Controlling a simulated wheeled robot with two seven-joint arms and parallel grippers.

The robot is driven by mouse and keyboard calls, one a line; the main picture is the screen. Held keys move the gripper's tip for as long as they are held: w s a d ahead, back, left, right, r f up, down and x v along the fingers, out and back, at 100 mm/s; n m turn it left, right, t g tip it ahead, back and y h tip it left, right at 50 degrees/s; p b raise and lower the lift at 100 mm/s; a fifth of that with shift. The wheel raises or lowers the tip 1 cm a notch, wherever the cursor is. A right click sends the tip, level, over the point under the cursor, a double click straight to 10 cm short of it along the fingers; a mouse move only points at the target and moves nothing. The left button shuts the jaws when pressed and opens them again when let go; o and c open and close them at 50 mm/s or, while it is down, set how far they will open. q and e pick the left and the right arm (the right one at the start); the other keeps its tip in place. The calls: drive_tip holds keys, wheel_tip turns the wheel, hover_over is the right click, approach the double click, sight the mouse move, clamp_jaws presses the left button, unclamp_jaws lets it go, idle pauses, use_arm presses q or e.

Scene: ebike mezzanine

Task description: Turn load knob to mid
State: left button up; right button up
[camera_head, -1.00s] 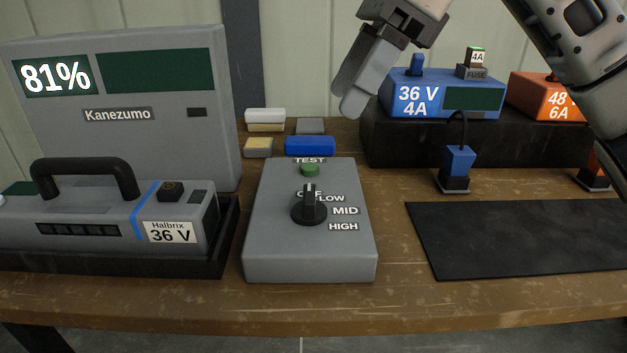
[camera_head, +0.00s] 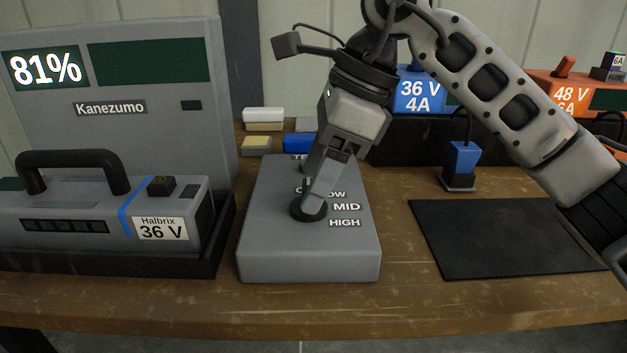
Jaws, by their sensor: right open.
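The load knob (camera_head: 306,212) is a round black dial on the sloped grey tester box (camera_head: 265,245), in the middle of the head view. Labels LOW, MID (camera_head: 347,207) and HIGH run down its right side, and the OFF label at its top is mostly covered. My right gripper (camera_head: 314,193) points down at the knob, with its open fingers at the knob's grip bar. The fingers hide most of the bar, so I cannot tell its direction or whether they touch it. My left gripper is out of view.
A Halbrix 36 V battery (camera_head: 75,235) with a black handle sits left of the box, before a Kanezumo display (camera_head: 150,150) reading 81%. Blue (camera_head: 418,92) and orange (camera_head: 570,95) chargers stand behind my right arm. A black mat (camera_head: 500,240) lies at right.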

drive_tip(key=shift+a+f, duration=0.25)
drive_tip(key=shift+f, duration=0.3)
drive_tip(key=c, duration=1)
